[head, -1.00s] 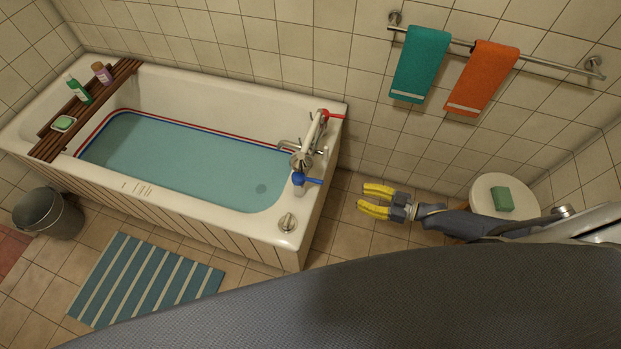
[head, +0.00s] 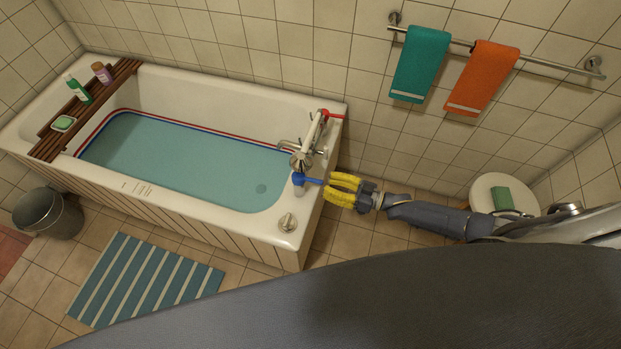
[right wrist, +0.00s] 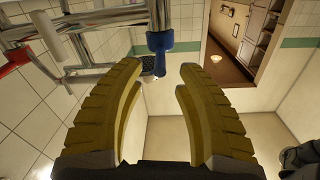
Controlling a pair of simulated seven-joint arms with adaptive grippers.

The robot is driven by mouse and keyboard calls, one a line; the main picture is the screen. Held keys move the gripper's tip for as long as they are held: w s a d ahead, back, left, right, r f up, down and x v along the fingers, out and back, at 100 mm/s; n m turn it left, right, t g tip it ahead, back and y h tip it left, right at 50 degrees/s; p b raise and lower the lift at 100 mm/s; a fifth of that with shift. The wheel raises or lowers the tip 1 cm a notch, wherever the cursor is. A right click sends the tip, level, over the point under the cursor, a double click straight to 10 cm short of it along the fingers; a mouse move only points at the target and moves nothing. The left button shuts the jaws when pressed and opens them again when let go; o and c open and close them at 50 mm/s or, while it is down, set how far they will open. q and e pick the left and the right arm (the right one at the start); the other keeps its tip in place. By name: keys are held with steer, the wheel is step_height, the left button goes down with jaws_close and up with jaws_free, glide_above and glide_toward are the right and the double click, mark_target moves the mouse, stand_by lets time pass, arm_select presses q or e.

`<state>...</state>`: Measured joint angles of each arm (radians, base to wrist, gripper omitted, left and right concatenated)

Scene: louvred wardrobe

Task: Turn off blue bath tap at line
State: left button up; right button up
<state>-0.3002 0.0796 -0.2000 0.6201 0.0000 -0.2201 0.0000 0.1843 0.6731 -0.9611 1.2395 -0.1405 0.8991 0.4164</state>
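The bath (head: 215,215) holds blue-green water, with a red line and a blue line around its inner wall. The water surface (head: 180,160) lies close below the blue line. The blue tap (head: 301,179) sits at the bath's right end, its lever pointing right. My right gripper (head: 329,188) is open, its yellow fingers just right of the blue lever's end. In the right wrist view the blue tap (right wrist: 159,41) is ahead, beyond the gap between the open fingers (right wrist: 161,75). The red tap (head: 331,115) is farther back. My left gripper is not in view.
A chrome mixer (head: 308,145) stands between the taps. A round stool (head: 488,190) with a green sponge (head: 502,198) is at right. Towels (head: 481,78) hang on a wall rail. A bucket (head: 45,214) and striped mat (head: 140,285) lie on the floor.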

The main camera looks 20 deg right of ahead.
mark_target(305, 177)
steer(key=shift+x, duration=3.45)
jaws_close()
steer(key=shift+r, duration=0.1)
